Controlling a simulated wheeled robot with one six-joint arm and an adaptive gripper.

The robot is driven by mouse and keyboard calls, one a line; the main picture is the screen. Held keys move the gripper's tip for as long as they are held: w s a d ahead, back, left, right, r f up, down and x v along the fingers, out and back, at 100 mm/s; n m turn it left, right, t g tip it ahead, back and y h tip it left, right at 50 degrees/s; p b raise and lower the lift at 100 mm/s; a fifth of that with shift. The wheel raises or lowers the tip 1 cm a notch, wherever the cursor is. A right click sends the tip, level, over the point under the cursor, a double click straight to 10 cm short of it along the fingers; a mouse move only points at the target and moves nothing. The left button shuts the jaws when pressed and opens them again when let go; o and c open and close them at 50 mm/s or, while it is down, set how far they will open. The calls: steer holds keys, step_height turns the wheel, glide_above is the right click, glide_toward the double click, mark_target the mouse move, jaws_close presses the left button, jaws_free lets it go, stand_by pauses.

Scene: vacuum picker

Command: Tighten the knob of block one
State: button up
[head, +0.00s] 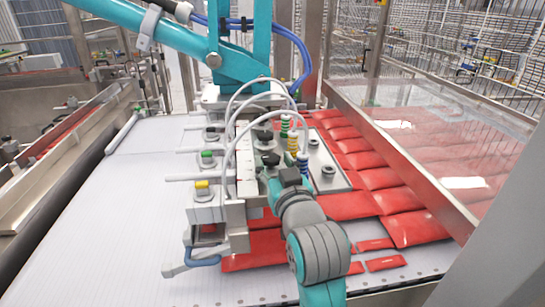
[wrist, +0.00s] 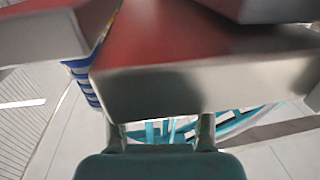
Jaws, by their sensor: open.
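The vacuum picker head hangs from the teal arm in the head view. Its metal blocks carry a yellow knob (head: 202,187), a green knob (head: 207,156) and black knobs, one at the top middle (head: 264,136). I cannot tell which block is block one. My gripper (head: 268,172) is at the picker's front right side, close to a black knob (head: 270,159); contact cannot be made out. In the wrist view my open gripper (wrist: 161,128) has its two fingers apart, below a large grey metal block (wrist: 165,85). No knob is clearly seen between the fingers.
Striped suction parts (head: 291,143) and pale hoses (head: 228,145) stand close to my gripper. Red packets (head: 410,228) lie on the white conveyor (head: 120,215). A metal-framed clear guard (head: 400,150) runs along the right. The conveyor's left side is mostly clear.

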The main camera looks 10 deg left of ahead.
steer(key=shift+x, duration=1.45)
steer(key=shift+s+a, duration=0.1)
steer(key=c, duration=0.9)
steer(key=shift+h, duration=0.3)
steer(key=shift+a+m+t+h, duration=0.1)
steer(key=shift+m+t+h, duration=0.5)
steer(key=shift+m+h, duration=2.2)
steer(key=shift+h, duration=1.5)
